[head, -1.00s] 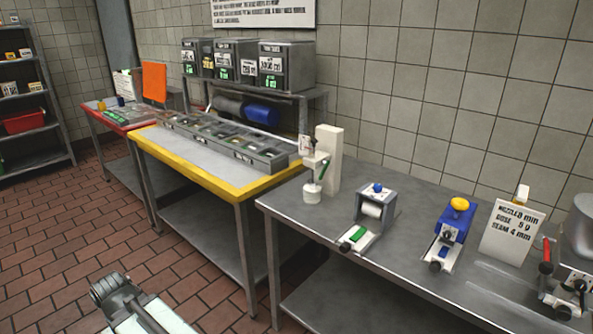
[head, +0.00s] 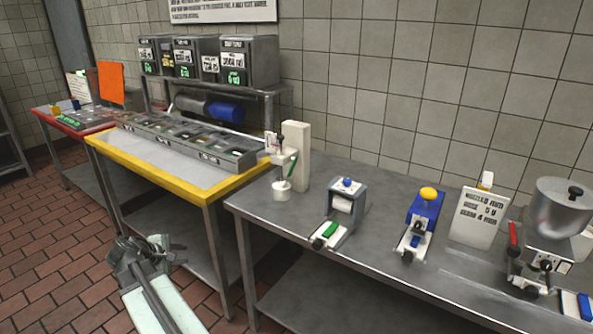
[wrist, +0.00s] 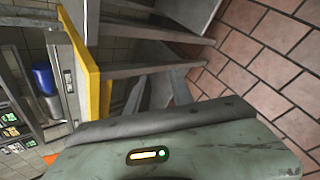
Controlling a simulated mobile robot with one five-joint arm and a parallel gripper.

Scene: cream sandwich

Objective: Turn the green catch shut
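Two green parts show on the steel bench (head: 275,217) in the head view. One is a green block (head: 327,230) on the front plate of a small grey roller device (head: 345,204). The other is a thin green lever (head: 292,165) on a white upright stand (head: 298,150). I cannot tell which is the catch or whether it is shut. My gripper (head: 135,255) is at the lower left over the floor, in front of the tables and well apart from both green parts. Its finger opening is unclear. The wrist view shows neither green part.
A blue device with a yellow knob (head: 429,194), a sign (head: 478,217) and a steel hopper machine (head: 555,215) stand farther right on the bench. A yellow-edged table (head: 190,191) stands left of it. The brick floor (head: 60,262) in front is open.

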